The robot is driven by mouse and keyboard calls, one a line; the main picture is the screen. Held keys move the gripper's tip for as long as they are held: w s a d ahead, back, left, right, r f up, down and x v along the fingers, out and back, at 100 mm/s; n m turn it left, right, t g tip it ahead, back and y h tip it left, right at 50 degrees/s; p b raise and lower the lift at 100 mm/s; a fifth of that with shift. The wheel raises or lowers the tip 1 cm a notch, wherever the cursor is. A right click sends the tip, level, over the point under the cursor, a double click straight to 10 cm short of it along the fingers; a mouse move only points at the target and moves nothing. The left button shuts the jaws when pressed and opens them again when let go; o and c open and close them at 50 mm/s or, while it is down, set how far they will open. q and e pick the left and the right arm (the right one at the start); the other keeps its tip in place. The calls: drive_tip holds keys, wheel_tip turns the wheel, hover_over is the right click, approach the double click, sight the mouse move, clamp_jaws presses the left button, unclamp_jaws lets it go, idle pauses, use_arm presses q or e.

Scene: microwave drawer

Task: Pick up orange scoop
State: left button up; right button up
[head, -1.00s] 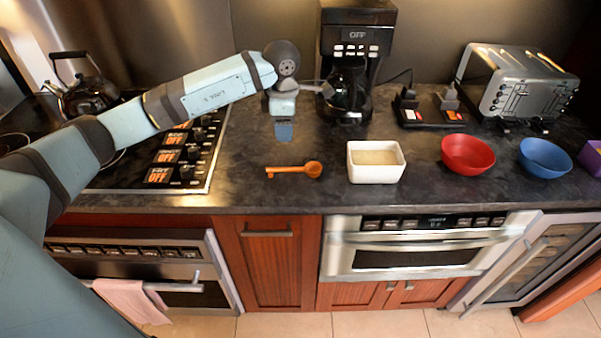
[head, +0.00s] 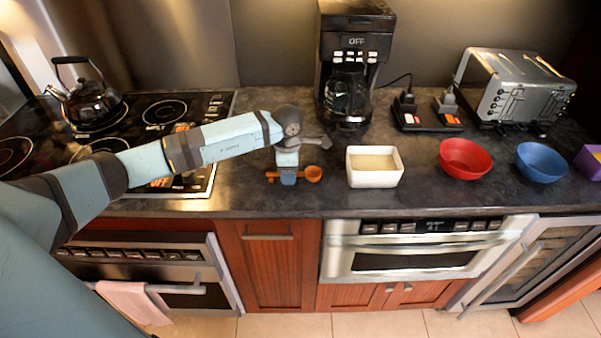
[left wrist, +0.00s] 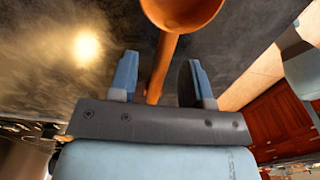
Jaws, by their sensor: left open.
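The orange scoop (head: 313,173) lies on the dark countertop, its bowl to the right and its handle to the left. My left gripper (head: 288,180) is over the scoop's handle, pointing down, and hides the middle of it. In the left wrist view the open fingers (left wrist: 160,80) stand on either side of the scoop's handle, with the scoop's bowl (left wrist: 182,8) beyond the fingertips at the top. A gap shows between each finger and the handle. My right gripper is not in view.
A white square container (head: 374,180) stands just right of the scoop. A red bowl (head: 466,160) and a blue bowl (head: 542,163) are farther right. The coffee maker (head: 350,60) is behind, and the stove (head: 150,125) with a kettle (head: 90,100) is left. Counter in front is clear.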

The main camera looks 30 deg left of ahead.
use_arm(q)
clamp_jaws()
idle(0.3)
